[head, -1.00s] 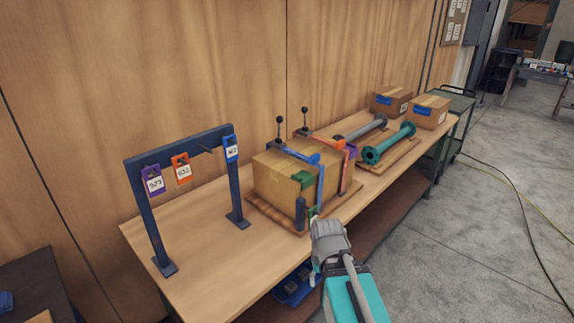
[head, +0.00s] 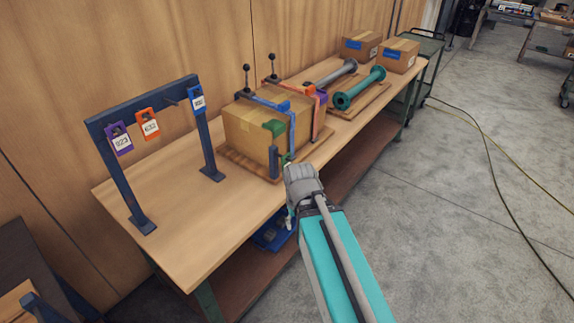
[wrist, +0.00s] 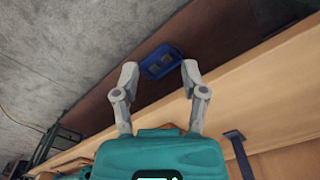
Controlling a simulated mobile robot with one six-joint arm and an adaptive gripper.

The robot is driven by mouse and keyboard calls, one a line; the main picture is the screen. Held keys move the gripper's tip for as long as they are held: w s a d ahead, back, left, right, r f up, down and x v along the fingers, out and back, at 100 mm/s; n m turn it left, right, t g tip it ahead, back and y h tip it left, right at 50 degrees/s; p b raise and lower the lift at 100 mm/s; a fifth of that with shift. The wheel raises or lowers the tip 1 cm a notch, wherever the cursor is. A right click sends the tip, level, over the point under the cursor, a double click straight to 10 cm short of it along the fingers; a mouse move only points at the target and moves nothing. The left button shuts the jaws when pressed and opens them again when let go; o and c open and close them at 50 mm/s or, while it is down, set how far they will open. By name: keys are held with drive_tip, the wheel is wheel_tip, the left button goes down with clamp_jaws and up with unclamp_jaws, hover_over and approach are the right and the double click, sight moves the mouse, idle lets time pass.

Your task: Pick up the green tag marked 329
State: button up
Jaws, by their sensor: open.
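I cannot make out a green tag marked 329 in any view. A dark blue rack (head: 140,98) on the bench holds a purple tag (head: 120,138), an orange tag (head: 147,123) and a blue tag (head: 198,101); a bare peg (head: 171,101) sits between the orange and blue ones. Small green pieces show at the clamped carton, one on its corner (head: 273,128) and one low down (head: 286,159); I cannot read any marking on them. My gripper (head: 303,183) is in front of the bench edge. The wrist view shows its fingers (wrist: 160,70) spread and empty.
The carton (head: 248,125) sits on a board with clamps. A green flanged pipe (head: 360,88) and a grey one (head: 335,74) lie behind it. A blue bin (wrist: 162,60) is on the lower shelf (wrist: 110,112). Open floor and cables lie to the right.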

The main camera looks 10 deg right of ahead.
sight(287, 155)
drive_tip(key=o, duration=0.4)
drive_tip(key=shift+w+r, duration=0.1)
drive_tip(key=shift+w, duration=0.05)
drive_tip(key=shift+o, duration=1.1)
drive_tip(key=w+d+r+n+p, duration=0.1)
drive_tip(key=w+r+n+p, duration=0.3)
drive_tip(key=w+r+p, duration=0.4)
drive_tip(key=w+d+r+n+p, duration=0.1)
drive_tip(key=w+r+n+p, duration=0.2)
drive_tip(key=w+r+p, duration=0.6)
drive_tip(key=w, duration=0.8)
drive_tip(key=shift+d+n, duration=0.15)
drive_tip(key=shift+n, duration=0.25)
drive_tip(key=shift+s, duration=0.1)
drive_tip(key=shift+f, duration=0.1)
wheel_tip(287, 155, down, 8)
drive_tip(key=b, duration=0.8)
drive_tip(key=shift+f, duration=0.25)
drive_tip(key=shift+f+b, duration=0.1)
drive_tip(key=shift+b, duration=0.25)
drive_tip(key=shift+d+f+b, duration=0.15)
drive_tip(key=shift+f+b, duration=2.35)
drive_tip(key=c, duration=0.9)
